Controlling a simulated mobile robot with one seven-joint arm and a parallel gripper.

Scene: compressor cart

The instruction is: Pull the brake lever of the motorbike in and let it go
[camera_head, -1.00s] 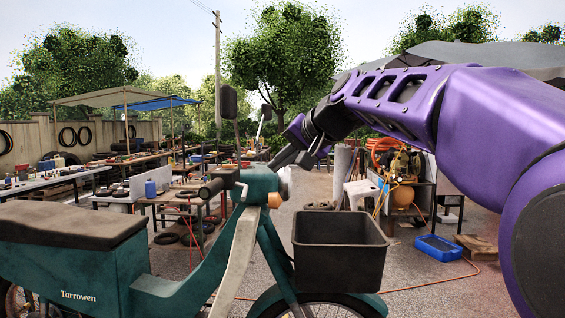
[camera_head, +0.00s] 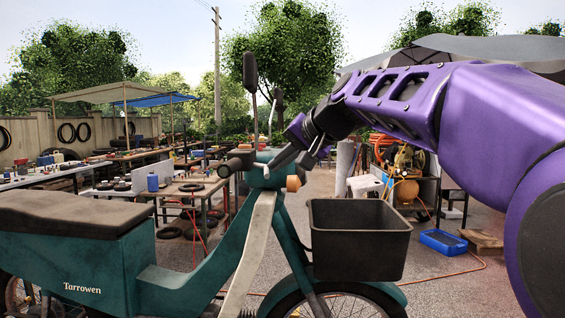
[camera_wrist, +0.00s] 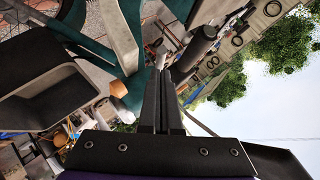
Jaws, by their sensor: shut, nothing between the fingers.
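The teal motorbike (camera_head: 90,262) stands across the lower left of the head view, its front end toward the right. Its black handlebar grip (camera_head: 237,162) points toward me; it also shows in the wrist view (camera_wrist: 196,48). The pale metal brake lever (camera_wrist: 161,54) shows beside the grip, just beyond my fingertips. My gripper (camera_head: 273,166) is shut and empty, its fingers slanting down to the handlebar area. In the wrist view the closed fingers (camera_wrist: 163,74) end close to the lever. I cannot tell whether they touch it.
A dark basket (camera_head: 360,240) sits over the front wheel, below my arm. A mirror (camera_head: 250,75) rises on a stalk from the handlebar. Workbenches (camera_head: 190,188) stand behind the bike. A blue tray (camera_head: 443,243) and an orange hose lie on the ground at right.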

